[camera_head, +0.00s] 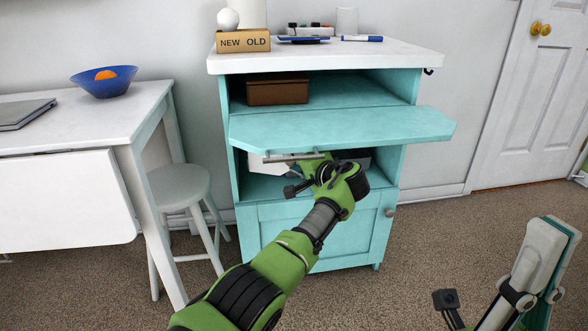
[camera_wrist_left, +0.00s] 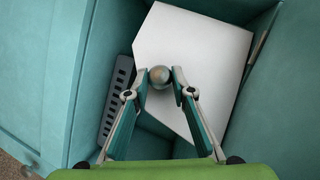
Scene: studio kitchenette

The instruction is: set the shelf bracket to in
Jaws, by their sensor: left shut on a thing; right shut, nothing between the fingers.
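A round metal knob (camera_wrist_left: 159,77) sits between the fingertips of my left gripper (camera_wrist_left: 160,89) in the left wrist view. The gripper is shut on it. I take it for the end of the shelf bracket; the rest of the bracket cannot be made out. In the head view my left gripper (camera_head: 328,170) is under the jutting teal shelf flap (camera_head: 340,126), and its fingertips cannot be made out. A thin grey rod (camera_head: 290,158) shows beside it; I cannot tell what it belongs to. My right gripper (camera_head: 551,245) is shut and empty at the lower right, away from the cabinet.
The teal cabinet (camera_head: 275,222) has a white top (camera_head: 400,52) with small items. A brown box (camera_head: 277,91) sits in its upper compartment. A white sheet (camera_wrist_left: 190,50) and a slotted grey thing (camera_wrist_left: 115,100) show lower inside. A stool (camera_head: 180,187) and white table stand left.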

